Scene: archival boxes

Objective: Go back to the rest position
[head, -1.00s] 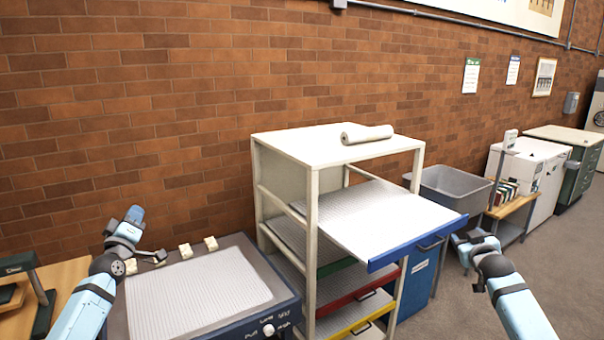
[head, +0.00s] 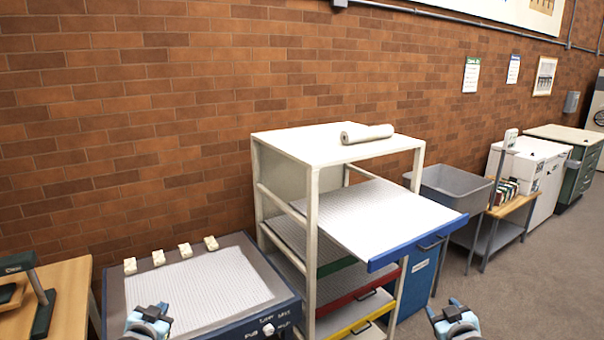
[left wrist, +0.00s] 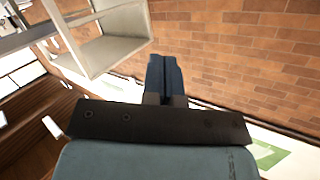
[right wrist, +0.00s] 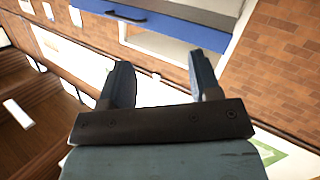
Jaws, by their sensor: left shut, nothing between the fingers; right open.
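My left gripper (head: 150,318) is at the bottom left of the head view, in front of the blue-framed table with the ribbed pad. In the left wrist view its fingers (left wrist: 165,75) are together with nothing between them. My right gripper (head: 453,312) is at the bottom of the head view, right of the rack and over the floor. In the right wrist view its fingers (right wrist: 160,80) stand apart, empty.
A white rack (head: 313,200) stands in the middle, its blue-fronted shelf (head: 415,243) pulled out. A roll (head: 367,133) lies on top. The ribbed-pad table (head: 282,318) holds several cream blocks (head: 185,250). A grey bin (head: 452,190) stands behind. Floor at right is clear.

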